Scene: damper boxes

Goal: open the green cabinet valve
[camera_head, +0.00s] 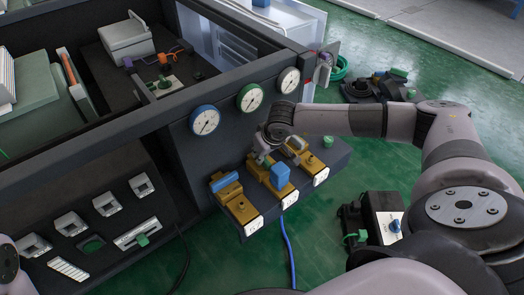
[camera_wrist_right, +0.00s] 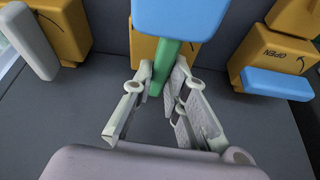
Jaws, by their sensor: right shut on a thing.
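The middle yellow valve (camera_head: 268,173) sits on the dark shelf below the green-rimmed gauge (camera_head: 250,97). A blue block (camera_head: 280,175) stands up at it, large at the top of the right wrist view (camera_wrist_right: 180,15). A green handle (camera_wrist_right: 168,62) runs down from behind that block. My right gripper (camera_head: 265,157) reaches down at this valve; in its wrist view the fingers (camera_wrist_right: 163,72) are closed around the green handle. How far the handle is turned is hard to tell. My left gripper is not in view.
A yellow valve with a blue handle (camera_head: 223,181) is on the left, one with a grey handle (camera_head: 297,146) on the right, both close. The open-topped cabinet lies left. A small box with a blue knob (camera_head: 394,226) stands on the green floor at right.

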